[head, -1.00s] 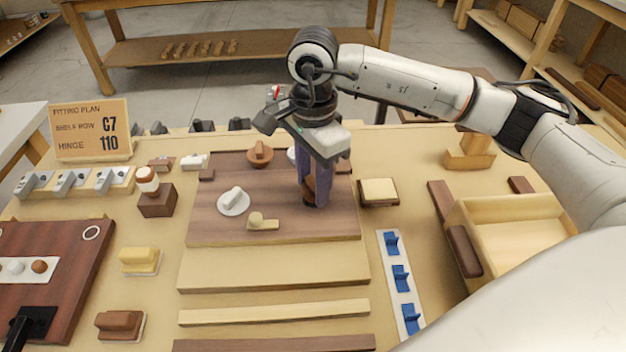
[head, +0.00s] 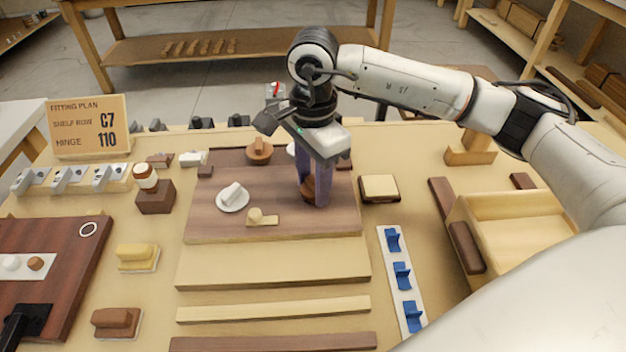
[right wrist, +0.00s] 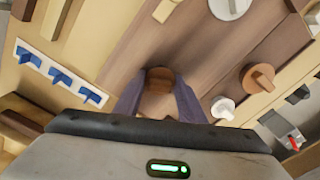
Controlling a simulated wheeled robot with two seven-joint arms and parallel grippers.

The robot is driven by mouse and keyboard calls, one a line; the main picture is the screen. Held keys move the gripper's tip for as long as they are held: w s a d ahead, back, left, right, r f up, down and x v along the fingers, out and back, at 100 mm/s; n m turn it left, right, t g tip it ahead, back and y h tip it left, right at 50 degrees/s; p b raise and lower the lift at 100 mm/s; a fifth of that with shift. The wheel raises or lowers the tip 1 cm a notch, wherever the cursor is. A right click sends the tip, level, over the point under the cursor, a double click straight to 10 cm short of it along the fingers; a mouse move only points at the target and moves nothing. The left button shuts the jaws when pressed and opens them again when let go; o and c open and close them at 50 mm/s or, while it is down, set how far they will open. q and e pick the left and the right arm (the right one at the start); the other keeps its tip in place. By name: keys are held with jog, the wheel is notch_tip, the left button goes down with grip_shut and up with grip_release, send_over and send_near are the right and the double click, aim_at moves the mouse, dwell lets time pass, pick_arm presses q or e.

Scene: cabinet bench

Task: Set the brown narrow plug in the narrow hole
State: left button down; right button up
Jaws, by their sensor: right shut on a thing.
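My right gripper (head: 313,198) is over the right part of the brown board (head: 215,228), fingers pointing down. It is shut on the brown narrow plug (head: 307,188), which shows between the purple fingers. The plug also shows in the right wrist view (right wrist: 160,74), between the fingertips. It is at or just above the board; I cannot tell if it touches. The narrow hole cannot be made out; the gripper and plug cover that part of the board. My left gripper is not in view.
On the board are a white disc plug (head: 232,197) and a tan plug (head: 262,217); a round brown plug (head: 259,152) is at its back edge. Right of it are a cream-topped block (head: 379,188), a strip of blue pieces (head: 402,276) and an open wooden box (head: 515,215).

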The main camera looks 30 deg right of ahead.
jog(key=shift+f, duration=0.15)
jog(key=o, duration=1.3)
jog(key=shift+r+p, duration=2.15)
jog(key=shift+r, duration=1.65)
